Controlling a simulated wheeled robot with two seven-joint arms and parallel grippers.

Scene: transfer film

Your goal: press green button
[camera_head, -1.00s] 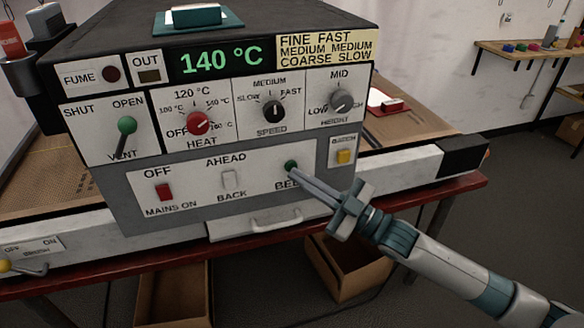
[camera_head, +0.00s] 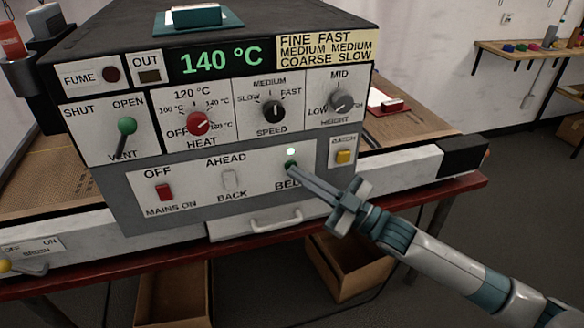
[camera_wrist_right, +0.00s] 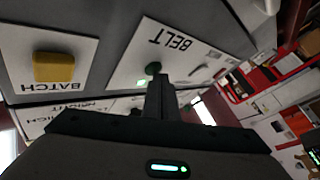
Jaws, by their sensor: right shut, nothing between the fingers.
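The green button (camera_head: 290,164) sits on the lower panel of the grey machine, just above the BELT label. It also shows as a dark green knob in the right wrist view (camera_wrist_right: 152,68). My right gripper (camera_head: 294,172) is shut and empty. Its fingertips (camera_wrist_right: 158,78) are at the button and appear to touch it, covering part of it. A small pale green lamp (camera_head: 291,152) is lit right above the button. My left gripper is in neither view.
A yellow BATCH button (camera_head: 343,157) is to the right of the green one. A white AHEAD/BACK switch (camera_head: 229,180) and a red mains switch (camera_head: 163,192) are to the left. A drawer handle (camera_head: 272,222) juts out below. The display (camera_head: 221,60) reads 140 °C.

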